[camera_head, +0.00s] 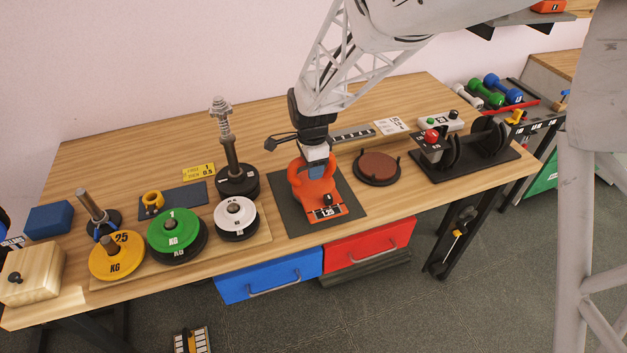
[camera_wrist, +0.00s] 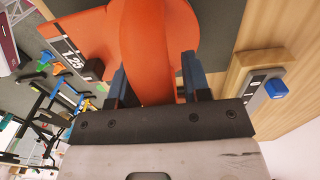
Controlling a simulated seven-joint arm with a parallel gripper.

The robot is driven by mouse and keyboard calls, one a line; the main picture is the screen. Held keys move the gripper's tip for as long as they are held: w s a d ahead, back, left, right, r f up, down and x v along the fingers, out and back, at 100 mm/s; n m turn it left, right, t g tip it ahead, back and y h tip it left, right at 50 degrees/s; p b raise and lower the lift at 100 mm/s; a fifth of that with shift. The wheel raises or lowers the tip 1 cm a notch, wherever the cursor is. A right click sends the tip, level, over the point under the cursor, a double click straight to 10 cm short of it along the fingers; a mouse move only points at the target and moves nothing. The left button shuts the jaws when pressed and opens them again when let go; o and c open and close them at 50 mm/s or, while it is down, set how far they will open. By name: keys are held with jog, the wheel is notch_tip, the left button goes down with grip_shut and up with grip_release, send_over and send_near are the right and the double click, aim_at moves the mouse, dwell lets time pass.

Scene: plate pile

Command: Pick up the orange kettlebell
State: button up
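The orange kettlebell (camera_head: 317,186) stands on a dark square mat (camera_head: 345,205) near the middle of the workbench. Its front carries a black and white label reading 1.25. My gripper (camera_head: 315,158) points down at the top of the kettlebell. In the wrist view the two dark fingers of my gripper (camera_wrist: 155,80) stand on either side of the orange kettlebell handle (camera_wrist: 153,50). The handle nearly fills the space between them. Whether both fingers press on it cannot be told. The kettlebell appears to rest on the mat.
Left are green (camera_head: 174,229), yellow (camera_head: 116,255) and white (camera_head: 235,215) weight plates, and an upright rod with plates (camera_head: 230,150). Right are a brown disc (camera_head: 377,167) on a black stand and a black rack (camera_head: 465,158). The bench front edge is close to the mat.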

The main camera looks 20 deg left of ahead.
grip_shut()
dwell(1.2)
